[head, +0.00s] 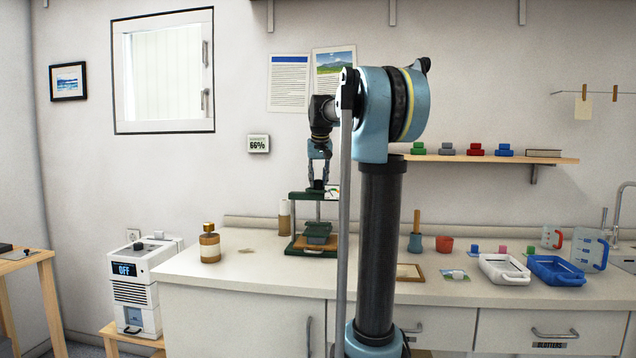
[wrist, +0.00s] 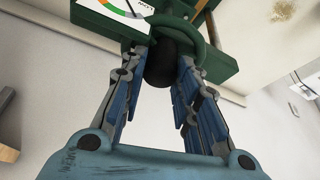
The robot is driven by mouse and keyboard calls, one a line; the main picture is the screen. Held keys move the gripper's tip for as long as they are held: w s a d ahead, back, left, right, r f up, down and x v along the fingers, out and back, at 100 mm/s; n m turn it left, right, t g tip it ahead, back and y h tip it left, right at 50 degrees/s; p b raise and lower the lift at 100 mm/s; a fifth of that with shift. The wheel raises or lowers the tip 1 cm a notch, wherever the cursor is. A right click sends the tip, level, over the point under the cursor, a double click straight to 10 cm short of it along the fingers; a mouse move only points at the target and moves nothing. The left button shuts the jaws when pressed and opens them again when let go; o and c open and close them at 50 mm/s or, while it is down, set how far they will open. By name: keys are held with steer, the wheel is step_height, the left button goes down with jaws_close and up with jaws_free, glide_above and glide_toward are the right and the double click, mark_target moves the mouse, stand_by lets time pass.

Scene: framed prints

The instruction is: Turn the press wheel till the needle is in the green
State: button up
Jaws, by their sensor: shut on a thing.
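The green press (head: 297,243) stands on the counter, partly hidden behind my arm. My gripper (head: 318,183) points down at its top. In the wrist view my gripper (wrist: 163,66) is shut on a dark round knob of the press wheel (wrist: 213,55), with a blue-padded finger on each side. Part of the green wheel rim shows beside the knob. The white gauge (wrist: 112,10) on the press top shows part of a coloured arc with green and orange. It is cut off by the frame edge, and I cannot tell where the needle points.
A brown bottle (head: 210,246) stands left of the press on the counter (head: 225,276). To the right are a white tray (head: 503,270), a blue tray (head: 556,271) and clear jugs (head: 590,250). A shelf (head: 540,160) holds inks above.

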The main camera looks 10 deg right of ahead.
steer(key=shift+w+m, duration=0.1)
steer(key=shift+m, duration=0.3)
steer(key=o, duration=1.1)
steer(key=shift+c, duration=0.2)
steer(key=v, duration=1.2)
steer(key=shift+a, duration=0.2)
steer(key=shift+f, duration=0.1)
